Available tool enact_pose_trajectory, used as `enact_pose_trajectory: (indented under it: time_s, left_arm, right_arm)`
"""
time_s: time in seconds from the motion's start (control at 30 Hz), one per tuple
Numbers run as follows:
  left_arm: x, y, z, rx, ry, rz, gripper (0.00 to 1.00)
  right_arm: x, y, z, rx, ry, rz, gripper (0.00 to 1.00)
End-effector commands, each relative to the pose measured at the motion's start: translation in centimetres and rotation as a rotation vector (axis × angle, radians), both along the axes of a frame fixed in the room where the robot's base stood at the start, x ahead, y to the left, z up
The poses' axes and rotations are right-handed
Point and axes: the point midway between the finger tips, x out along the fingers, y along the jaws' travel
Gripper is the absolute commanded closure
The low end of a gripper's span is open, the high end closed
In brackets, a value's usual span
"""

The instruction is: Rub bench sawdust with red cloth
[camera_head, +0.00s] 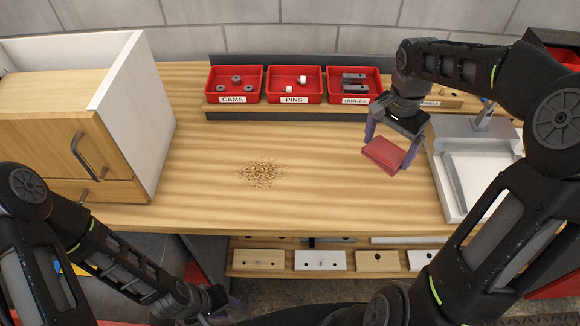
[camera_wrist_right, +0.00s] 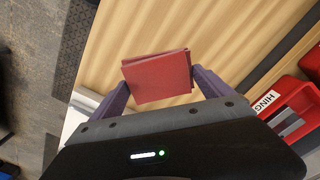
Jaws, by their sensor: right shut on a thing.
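The sawdust (camera_head: 261,173) lies in a loose tan patch on the middle of the wooden bench (camera_head: 330,200). The folded red cloth (camera_head: 384,155) is at the right of the bench, and it also shows in the right wrist view (camera_wrist_right: 157,78). My right gripper (camera_head: 390,148) is shut on the cloth, with a purple finger on each side of it. The cloth appears to be above the bench top, right of the sawdust. My left gripper (camera_head: 215,303) is low, in front of the bench edge; its fingers are too dark and small to read.
Red bins labelled CAMS (camera_head: 233,84), PINS (camera_head: 294,85) and HINGES (camera_head: 351,85) stand at the back. A wooden cabinet (camera_head: 60,140) is at the left, a pale metal tray (camera_head: 447,190) at the right. Bench around the sawdust is clear. Boards (camera_head: 320,260) sit on a lower shelf.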

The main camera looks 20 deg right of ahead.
Motion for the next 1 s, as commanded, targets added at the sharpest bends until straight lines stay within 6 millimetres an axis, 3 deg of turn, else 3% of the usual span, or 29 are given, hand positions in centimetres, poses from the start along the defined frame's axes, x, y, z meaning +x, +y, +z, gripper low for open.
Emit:
enact_pose_trajectory:
  time_s: [0.4, 0.53, 0.67, 0.83, 1.0]
  left_arm:
    - [0.0, 0.0, 0.0, 0.0, 0.0, 0.0, 0.66]
    - [0.0, 0.0, 0.0, 0.0, 0.0, 0.0, 0.66]
    - [0.0, 0.0, -0.1, 0.0, 0.0, 0.0, 0.66]
    - [0.0, 0.0, -0.3, -0.001, -0.001, -0.001, 0.66]
    - [0.1, 0.0, -0.4, -0.001, -0.001, -0.001, 0.66]
  right_arm:
    - [0.1, 0.1, 0.0, 0.0, 0.0, 0.004, 0.54]
    - [1.0, 1.2, -0.2, 0.003, 0.0, 0.077, 0.54]
    - [3.3, 4.2, -0.7, 0.008, 0.0, 0.28, 0.54]
    - [6.9, 10.6, -1.5, 0.01, -0.001, 0.668, 0.54]
    - [9.1, 16.3, -2.1, 0.004, 0.0, 0.986, 0.54]
